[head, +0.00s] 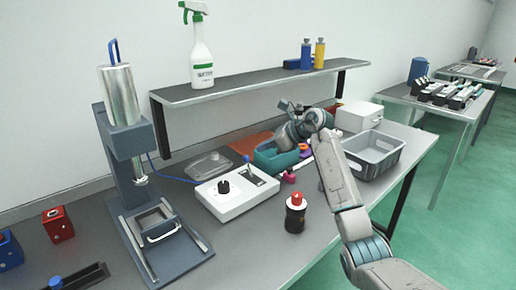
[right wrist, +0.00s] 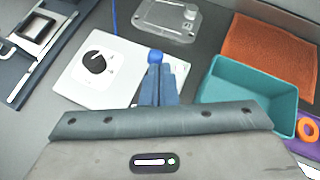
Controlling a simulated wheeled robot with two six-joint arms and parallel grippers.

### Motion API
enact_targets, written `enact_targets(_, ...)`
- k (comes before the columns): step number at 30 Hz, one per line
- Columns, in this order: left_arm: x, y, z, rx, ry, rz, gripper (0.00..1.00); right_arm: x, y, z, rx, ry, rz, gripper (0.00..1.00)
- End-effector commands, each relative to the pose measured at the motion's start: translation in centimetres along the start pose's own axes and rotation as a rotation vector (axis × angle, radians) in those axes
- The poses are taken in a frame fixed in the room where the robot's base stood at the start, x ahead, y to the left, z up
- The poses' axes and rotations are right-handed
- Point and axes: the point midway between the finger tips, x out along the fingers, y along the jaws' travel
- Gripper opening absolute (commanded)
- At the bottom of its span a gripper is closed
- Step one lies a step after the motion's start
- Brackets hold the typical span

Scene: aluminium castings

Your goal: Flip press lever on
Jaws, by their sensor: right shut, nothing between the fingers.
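The white control box (head: 236,196) stands on the bench in front of the shelf. It carries a black knob (head: 223,187) and a lever with a blue tip (head: 246,159). In the right wrist view, the box (right wrist: 105,70), knob (right wrist: 96,63) and blue tip (right wrist: 155,57) show again. My right gripper (head: 278,144) is shut and empty, above and to the right of the lever. In the right wrist view its fingers (right wrist: 158,84) point towards the blue tip and hide the lever's lower part. I cannot tell whether they touch it. My left gripper is not in view.
The press (head: 125,140) stands left of the box. A teal bin (head: 270,160) and a grey basket (head: 378,158) lie to the right. A dark cylinder with a red top (head: 295,215) stands in front. The shelf (head: 250,85) overhangs the back.

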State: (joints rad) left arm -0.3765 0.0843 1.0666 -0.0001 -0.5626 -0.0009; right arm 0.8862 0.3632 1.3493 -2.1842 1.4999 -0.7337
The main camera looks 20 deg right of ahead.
Motion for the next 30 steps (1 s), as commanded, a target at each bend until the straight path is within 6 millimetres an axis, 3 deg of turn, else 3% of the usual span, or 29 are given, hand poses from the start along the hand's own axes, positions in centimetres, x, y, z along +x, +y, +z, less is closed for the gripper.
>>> enact_targets(3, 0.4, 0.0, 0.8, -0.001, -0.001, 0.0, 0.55, -1.9, -0.7, 0.1, -0.001, -0.001, -0.002, 0.0)
enact_targets(18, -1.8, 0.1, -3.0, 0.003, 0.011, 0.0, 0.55, -8.0, -3.2, 5.0, 0.0, -0.001, -0.001, 0.0)
enact_targets(30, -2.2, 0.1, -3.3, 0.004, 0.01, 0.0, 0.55, -8.9, -3.5, 5.8, 0.001, 0.0, 0.001, 0.0)
